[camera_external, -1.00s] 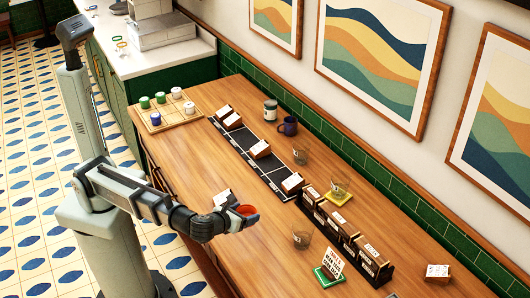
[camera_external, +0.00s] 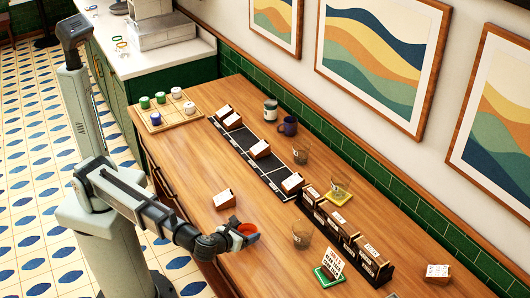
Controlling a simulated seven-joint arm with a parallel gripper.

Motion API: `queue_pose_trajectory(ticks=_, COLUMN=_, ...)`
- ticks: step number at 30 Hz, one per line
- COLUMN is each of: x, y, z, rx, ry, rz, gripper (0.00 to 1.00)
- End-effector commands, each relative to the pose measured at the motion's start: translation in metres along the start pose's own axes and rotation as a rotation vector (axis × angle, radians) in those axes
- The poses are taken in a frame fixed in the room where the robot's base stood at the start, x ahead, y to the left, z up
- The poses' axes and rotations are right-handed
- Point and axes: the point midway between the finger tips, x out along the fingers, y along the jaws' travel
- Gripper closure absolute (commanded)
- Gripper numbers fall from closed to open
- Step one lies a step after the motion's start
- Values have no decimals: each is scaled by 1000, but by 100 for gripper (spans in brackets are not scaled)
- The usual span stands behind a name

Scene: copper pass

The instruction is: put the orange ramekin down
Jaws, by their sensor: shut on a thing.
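The orange ramekin (camera_external: 248,229) is a small round cup with a red-orange inside. It is at the end of my arm, near the front edge of the wooden counter (camera_external: 190,165). My gripper (camera_external: 242,238) is shut on the ramekin at its near side. The ramekin looks upright or slightly tilted. I cannot tell whether its base touches the counter, as the gripper hides its lower part.
A clear glass (camera_external: 302,234) and a sign on a green base (camera_external: 329,270) are to the right. A black mat (camera_external: 250,157) and dark card rack (camera_external: 345,238) lie farther back. Bare counter surrounds the gripper.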

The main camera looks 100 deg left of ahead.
Motion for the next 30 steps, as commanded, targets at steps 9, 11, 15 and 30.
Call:
queue_pose_trajectory(ticks=9, x=13, y=0, z=-27, rx=0, ry=0, rz=0, gripper=56)
queue_pose_trajectory(ticks=11, x=13, y=0, z=-27, rx=-1, ry=0, rz=0, gripper=56)
queue_pose_trajectory(ticks=15, x=13, y=0, z=-27, rx=-1, ry=0, rz=0, gripper=56)
queue_pose_trajectory(ticks=30, x=14, y=0, z=-30, rx=0, ry=0, rz=0, gripper=0)
